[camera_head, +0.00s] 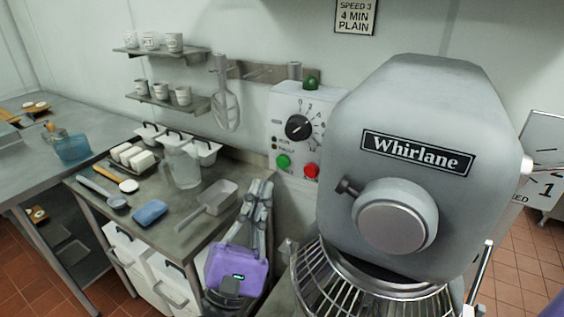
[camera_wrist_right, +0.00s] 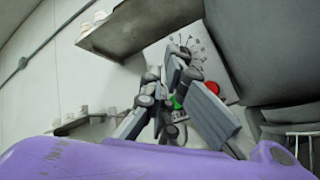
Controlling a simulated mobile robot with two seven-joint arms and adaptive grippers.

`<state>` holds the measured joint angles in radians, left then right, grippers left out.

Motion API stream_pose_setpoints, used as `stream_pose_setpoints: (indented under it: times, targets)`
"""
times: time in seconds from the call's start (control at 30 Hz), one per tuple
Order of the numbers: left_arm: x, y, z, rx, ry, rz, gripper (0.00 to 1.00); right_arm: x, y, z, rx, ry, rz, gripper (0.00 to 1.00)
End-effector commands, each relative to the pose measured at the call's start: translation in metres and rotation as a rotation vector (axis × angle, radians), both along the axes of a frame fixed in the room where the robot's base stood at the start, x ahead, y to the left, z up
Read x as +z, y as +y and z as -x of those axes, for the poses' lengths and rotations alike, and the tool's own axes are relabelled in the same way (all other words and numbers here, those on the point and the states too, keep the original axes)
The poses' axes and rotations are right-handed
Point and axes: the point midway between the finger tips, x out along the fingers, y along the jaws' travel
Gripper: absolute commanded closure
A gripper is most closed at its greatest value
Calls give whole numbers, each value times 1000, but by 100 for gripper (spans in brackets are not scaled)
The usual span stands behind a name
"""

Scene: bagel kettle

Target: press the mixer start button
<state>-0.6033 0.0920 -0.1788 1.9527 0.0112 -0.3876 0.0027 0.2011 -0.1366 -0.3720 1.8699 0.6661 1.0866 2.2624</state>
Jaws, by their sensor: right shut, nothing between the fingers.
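The mixer (camera_head: 425,150) is a large grey machine with a "Whirlane" plate. Its control panel (camera_head: 272,112) is on the wall to the left of the mixer head and carries a dial, a green button (camera_head: 283,161) and a red button (camera_head: 311,170). My right gripper (camera_head: 262,187), with a purple body, is shut and empty, fingers pointing up toward the panel, below and left of the green button. In the right wrist view the fingers (camera_wrist_right: 178,62) partly cover the panel; the green button (camera_wrist_right: 177,102) shows between them and the red button (camera_wrist_right: 211,88) beside them. Contact cannot be told.
A steel table (camera_head: 170,235) to the left holds a scoop (camera_head: 208,198), a clear jug (camera_head: 182,167), a blue block (camera_head: 150,213) and white tubs. Wall shelves (camera_head: 168,97) hold cups. A wire guard (camera_head: 335,285) is under the mixer head, right of my gripper.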

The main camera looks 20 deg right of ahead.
Motion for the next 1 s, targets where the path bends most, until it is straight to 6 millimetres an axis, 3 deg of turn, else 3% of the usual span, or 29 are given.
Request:
stream_pose_setpoints:
  times: [0.2,0.4,1.0]
  targets:
    - [9,-3,-5,-2,-12,7,100,4,-25,-19,0,-5,3,100]
    - [0,-4,2,-4,6,6,100,-1,-40,-32,0,2,2,100]
    - [3,-6,-8,0,-12,10,100,1,-47,-37,0,0,0,100]
